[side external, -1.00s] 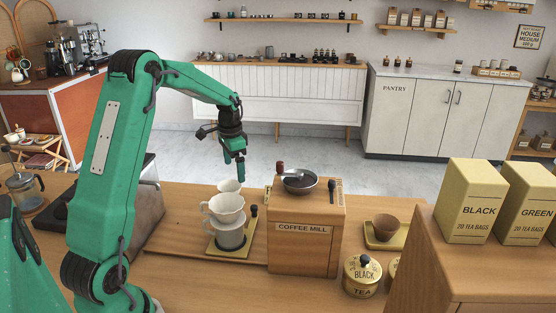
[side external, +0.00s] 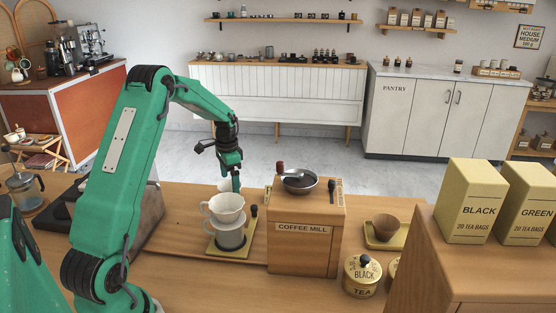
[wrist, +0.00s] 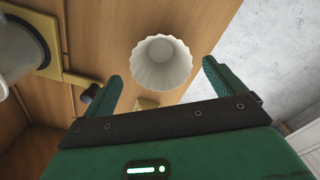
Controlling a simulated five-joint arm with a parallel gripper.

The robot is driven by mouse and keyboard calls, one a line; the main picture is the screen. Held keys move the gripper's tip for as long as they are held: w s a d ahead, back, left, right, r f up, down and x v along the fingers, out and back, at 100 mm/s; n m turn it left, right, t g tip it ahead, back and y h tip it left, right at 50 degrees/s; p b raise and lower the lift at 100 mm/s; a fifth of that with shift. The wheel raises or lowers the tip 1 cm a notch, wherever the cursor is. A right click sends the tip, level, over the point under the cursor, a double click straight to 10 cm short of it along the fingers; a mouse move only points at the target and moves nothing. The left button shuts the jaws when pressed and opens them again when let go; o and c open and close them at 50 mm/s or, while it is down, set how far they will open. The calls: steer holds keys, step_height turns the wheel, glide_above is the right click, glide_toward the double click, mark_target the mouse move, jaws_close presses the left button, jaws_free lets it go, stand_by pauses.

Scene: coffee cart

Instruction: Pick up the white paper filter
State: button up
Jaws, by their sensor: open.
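The white paper filter (wrist: 162,62) is a fluted cup, seen from above in the wrist view on the wooden counter. In the side view a small part of it (side external: 224,186) shows behind the white dripper (side external: 226,204), which hides its lower part. My gripper (wrist: 161,70) is open and empty, its two green fingers on either side of the filter in the picture. In the side view my gripper (side external: 236,186) points down at the filter, overlapping its right part. I cannot tell whether the fingers touch it.
The dripper sits on a grey vessel (side external: 229,238) on a yellow tray (side external: 232,252) in front of the filter. The wooden coffee mill (side external: 304,244) stands close on the right. A tea tin (side external: 362,280) and a brown cup (side external: 386,227) are farther right.

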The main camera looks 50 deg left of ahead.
mark_target(231, 190)
steer(key=shift+w+a+f, duration=0.1)
steer(key=shift+w+f, duration=0.05)
steer(key=shift+f, duration=2.45)
steer(key=c, duration=1)
steer(key=shift+c, duration=0.2)
